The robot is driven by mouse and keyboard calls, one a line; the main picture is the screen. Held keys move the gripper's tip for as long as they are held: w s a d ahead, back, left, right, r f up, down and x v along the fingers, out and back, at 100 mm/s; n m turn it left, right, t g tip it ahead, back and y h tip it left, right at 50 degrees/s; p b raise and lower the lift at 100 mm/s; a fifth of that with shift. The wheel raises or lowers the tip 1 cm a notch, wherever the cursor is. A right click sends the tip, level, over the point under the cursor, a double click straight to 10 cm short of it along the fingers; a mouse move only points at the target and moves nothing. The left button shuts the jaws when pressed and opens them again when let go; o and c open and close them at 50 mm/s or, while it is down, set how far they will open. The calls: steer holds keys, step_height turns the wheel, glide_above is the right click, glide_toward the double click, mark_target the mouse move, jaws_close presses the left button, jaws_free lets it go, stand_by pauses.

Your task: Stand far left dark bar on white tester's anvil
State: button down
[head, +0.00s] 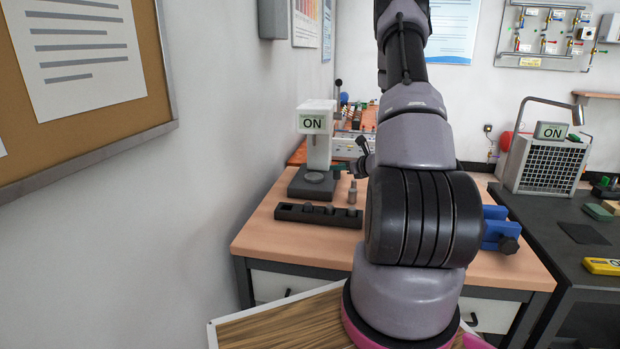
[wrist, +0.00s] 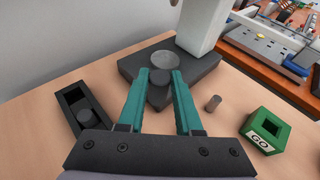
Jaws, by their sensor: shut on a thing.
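The white tester (head: 319,150) stands on a dark base at the back left of the bench and shows an "ON" sign. Its round grey anvil (wrist: 166,60) lies just beyond my fingertips in the wrist view. My gripper (wrist: 160,78) has teal fingers and is shut on a short dark bar (wrist: 159,97), seen low between them over the dark base. I cannot tell whether the bar touches the base. In the head view the dark rack (head: 290,213) has an empty leftmost slot and bars in its other slots.
A small grey-brown bar (head: 352,192) stands alone on the bench, right of the tester; it also shows in the wrist view (wrist: 213,103). A green "GO" box (wrist: 264,130) is at the right. A wall is close on the left.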

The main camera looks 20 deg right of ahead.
steer(key=w, duration=0.5)
steer(key=w+a+f, duration=0.1)
steer(key=w, duration=1.1)
steer(key=shift+a+f, duration=0.2)
steer(key=shift+a, duration=0.1)
steer(key=shift+f, duration=1.7)
steer(key=shift+f, duration=0.15)
steer(key=shift+f, duration=0.15)
steer(key=c, duration=0.6)
jaws_free()
